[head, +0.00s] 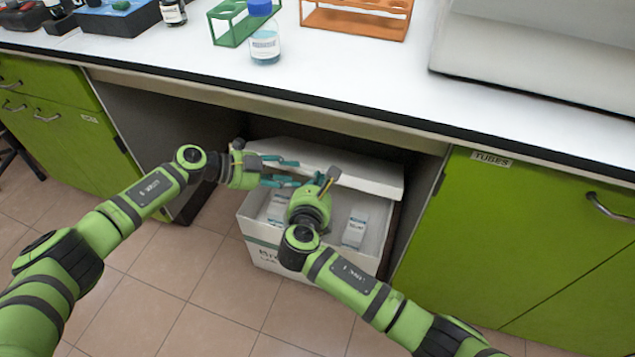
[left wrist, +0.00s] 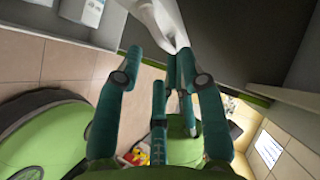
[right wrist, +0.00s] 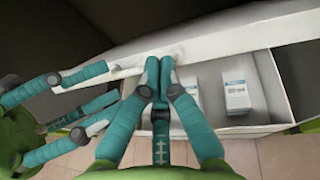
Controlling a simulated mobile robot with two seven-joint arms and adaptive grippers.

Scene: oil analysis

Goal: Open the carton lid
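The white carton (head: 262,256) stands under the bench with small white boxes inside. Its lid (head: 345,165) is raised and tilted at the back, leaving the front of the interior in sight. The lid edge also shows in the right wrist view (right wrist: 215,48). My left gripper (head: 283,172) is open at the lid's left part; a white edge lies just beyond its fingers in the left wrist view (left wrist: 158,62). My right gripper (head: 327,177) is over the carton, its fingertips close together at the lid edge (right wrist: 160,65). I see nothing clearly between them.
Green cabinets stand left (head: 65,130) and right (head: 530,230) of the carton's recess. The white bench top (head: 330,75) overhangs it and holds a green rack (head: 235,25), a bottle (head: 265,45) and an orange rack (head: 360,20). The tiled floor (head: 190,290) in front is clear.

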